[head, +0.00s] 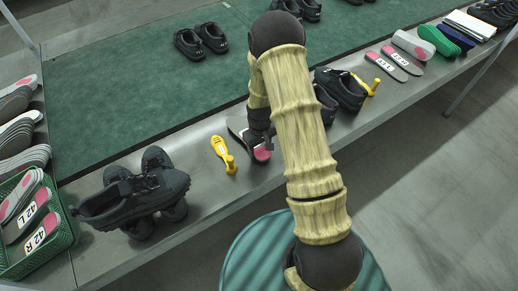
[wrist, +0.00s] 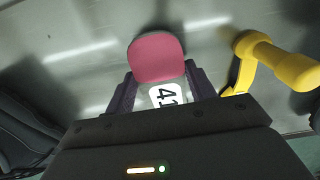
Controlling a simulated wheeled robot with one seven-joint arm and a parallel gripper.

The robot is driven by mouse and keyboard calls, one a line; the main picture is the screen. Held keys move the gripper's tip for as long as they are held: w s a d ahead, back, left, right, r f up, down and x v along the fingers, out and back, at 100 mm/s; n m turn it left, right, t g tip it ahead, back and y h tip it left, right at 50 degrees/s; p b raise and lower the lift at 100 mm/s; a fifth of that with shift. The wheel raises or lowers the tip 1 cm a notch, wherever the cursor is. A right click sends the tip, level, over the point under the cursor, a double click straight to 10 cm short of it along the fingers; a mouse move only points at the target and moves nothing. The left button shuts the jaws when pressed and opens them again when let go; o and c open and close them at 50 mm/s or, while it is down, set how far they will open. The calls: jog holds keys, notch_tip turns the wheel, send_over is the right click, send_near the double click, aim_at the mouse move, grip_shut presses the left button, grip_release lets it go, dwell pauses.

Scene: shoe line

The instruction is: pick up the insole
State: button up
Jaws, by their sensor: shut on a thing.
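The insole (head: 262,154) has a pink heel and is grey elsewhere. It is at the front edge strip of the table, partly hidden by my arm. In the wrist view its pink heel (wrist: 156,57) and a white label reading 41 show between the jaws. My gripper (head: 262,138) is shut on the insole, with one finger at each side of it. Whether the insole is clear of the table I cannot tell. The insole's far part is hidden under the gripper in the wrist view.
A yellow tool (head: 222,152) lies just left of the insole. Black shoes stand at left (head: 134,192) and right (head: 342,88). A green crate (head: 58,236) holds insoles labelled 42 L and 42 R. Two more insoles (head: 394,57) lie at right. The green mat (head: 120,90) is mostly clear.

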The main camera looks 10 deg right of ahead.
notch_tip(320, 180, up, 8)
jog(key=shift+r+b, duration=0.1)
jog(key=shift+b, duration=0.3)
dwell(0.4)
jog(key=shift+s+d+f+m+p, duration=0.1)
jog(key=shift+s+f+m+p, duration=0.15)
jog(key=shift+f+m, duration=0.3)
jog(key=shift+s+d+f+m+p, duration=0.15)
jog(key=shift+f+m+p, duration=0.2)
jog(key=shift+m, duration=0.45)
jog(key=shift+s+d+f+m+p, duration=0.1)
jog(key=shift+s+f+m+p, duration=0.15)
jog(key=shift+f+m, duration=0.35)
jog(key=shift+w+a, duration=0.1)
jog(key=shift+w, duration=0.05)
